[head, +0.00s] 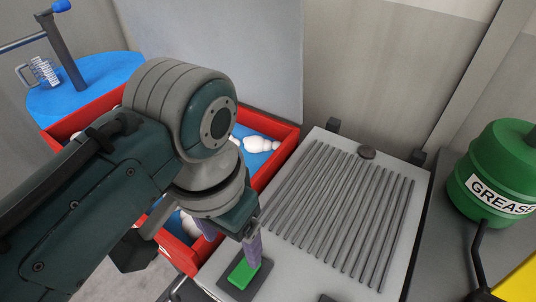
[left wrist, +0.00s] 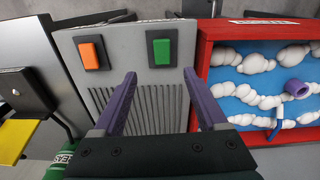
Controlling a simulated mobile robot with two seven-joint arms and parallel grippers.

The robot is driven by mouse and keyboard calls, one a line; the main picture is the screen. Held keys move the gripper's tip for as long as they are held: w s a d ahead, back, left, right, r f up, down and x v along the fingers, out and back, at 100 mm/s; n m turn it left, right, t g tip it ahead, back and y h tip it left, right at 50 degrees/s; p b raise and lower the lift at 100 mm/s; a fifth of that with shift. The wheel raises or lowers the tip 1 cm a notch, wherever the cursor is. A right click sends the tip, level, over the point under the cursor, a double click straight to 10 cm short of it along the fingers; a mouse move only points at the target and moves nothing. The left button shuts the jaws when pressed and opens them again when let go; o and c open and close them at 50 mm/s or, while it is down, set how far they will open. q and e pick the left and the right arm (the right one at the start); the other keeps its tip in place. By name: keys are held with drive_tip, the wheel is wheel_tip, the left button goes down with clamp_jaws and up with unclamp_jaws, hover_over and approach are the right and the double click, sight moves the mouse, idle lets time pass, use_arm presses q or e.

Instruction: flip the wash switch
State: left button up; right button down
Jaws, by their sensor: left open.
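A light grey ribbed panel (head: 312,262) carries a green rocker switch (head: 243,272) on a dark plate near its front edge. In the left wrist view the green switch (left wrist: 162,51) and an orange switch (left wrist: 89,55) sit side by side on the grey panel (left wrist: 126,60). I cannot read a label telling which is the wash switch. My left gripper (head: 230,238) is open and empty, its purple fingers close above the green switch in the head view. The left wrist view shows the fingers (left wrist: 160,78) spread apart, with the green switch ahead of the gap. My right gripper is not in view.
A red-walled box (head: 284,137) with a blue inside and white cloud shapes adjoins the panel. A green grease can (head: 490,165) stands at the right. A blue round table (head: 105,77) with a dark post is at the back left.

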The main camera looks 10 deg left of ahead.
use_arm(q)
drive_tip(key=b, duration=0.2)
approach(247, 267)
wheel_tip(247, 267, down, 8)
drive_tip(key=b, duration=0.3)
drive_tip(key=shift+w+d+f+b, duration=0.1)
drive_tip(key=shift+f+b, duration=0.05)
drive_tip(key=shift+b, duration=0.15)
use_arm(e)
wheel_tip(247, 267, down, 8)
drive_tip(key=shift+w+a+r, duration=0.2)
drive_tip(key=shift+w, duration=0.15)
use_arm(q)
drive_tip(key=shift+c, duration=0.4)
